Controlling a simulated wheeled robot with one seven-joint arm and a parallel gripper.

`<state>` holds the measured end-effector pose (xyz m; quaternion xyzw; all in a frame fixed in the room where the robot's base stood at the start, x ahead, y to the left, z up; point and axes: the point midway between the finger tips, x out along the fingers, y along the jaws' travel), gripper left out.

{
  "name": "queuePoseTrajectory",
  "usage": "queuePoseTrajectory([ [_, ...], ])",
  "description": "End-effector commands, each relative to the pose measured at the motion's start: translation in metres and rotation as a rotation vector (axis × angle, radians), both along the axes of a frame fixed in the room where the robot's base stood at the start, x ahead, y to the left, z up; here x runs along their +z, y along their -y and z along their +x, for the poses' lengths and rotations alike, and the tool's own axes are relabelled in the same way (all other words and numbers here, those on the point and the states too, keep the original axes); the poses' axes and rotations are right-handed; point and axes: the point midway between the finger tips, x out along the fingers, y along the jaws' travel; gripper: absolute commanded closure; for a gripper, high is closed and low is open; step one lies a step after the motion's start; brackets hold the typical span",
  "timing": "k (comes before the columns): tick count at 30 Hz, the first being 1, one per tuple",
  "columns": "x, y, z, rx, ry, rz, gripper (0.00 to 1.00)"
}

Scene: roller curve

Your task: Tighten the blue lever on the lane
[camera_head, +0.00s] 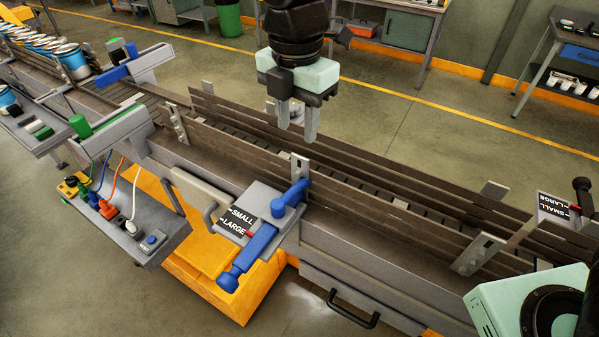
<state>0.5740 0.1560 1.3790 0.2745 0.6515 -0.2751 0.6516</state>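A blue lever (248,256) lies along the edge of a grey plate (262,192) on the near side of the lane, its knobbed end pointing down and left. A shorter blue part (290,197) sits just above it, beside an upright metal bracket on the rail. A black label reading SMALL and LARGE (237,220) is left of the lever, with a red mark near LARGE. My gripper (297,131) hangs above the lane, up and right of the blue parts. Its two fingers point down, apart and empty, touching neither blue part.
The roller lane (400,190) with brown side rails runs from upper left to lower right. A second SMALL/LARGE plate (557,207) is at the right. Benches stand behind.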

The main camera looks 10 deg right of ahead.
Motion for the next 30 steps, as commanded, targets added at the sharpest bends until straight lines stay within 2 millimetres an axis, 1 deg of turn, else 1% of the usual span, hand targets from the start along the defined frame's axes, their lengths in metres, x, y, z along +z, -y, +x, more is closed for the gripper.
queuePoseTrajectory([
  [1, -0.016, 0.0, -0.001, 0.0, -0.002, -0.002, 0.6],
  [3, -0.031, 0.0, 0.0, -0.001, -0.001, -0.003, 0.6],
  [6, -0.05, 0.0, 0.0, -0.001, 0.0, -0.001, 0.6],
  [18, -0.116, 0.0, 0.0, -0.002, 0.001, -0.001, 0.6],
  [24, -0.136, 0.0, 0.0, -0.003, 0.001, 0.001, 0.6],
  [30, -0.143, 0.0, 0.0, -0.003, 0.001, 0.0, 0.6],
])
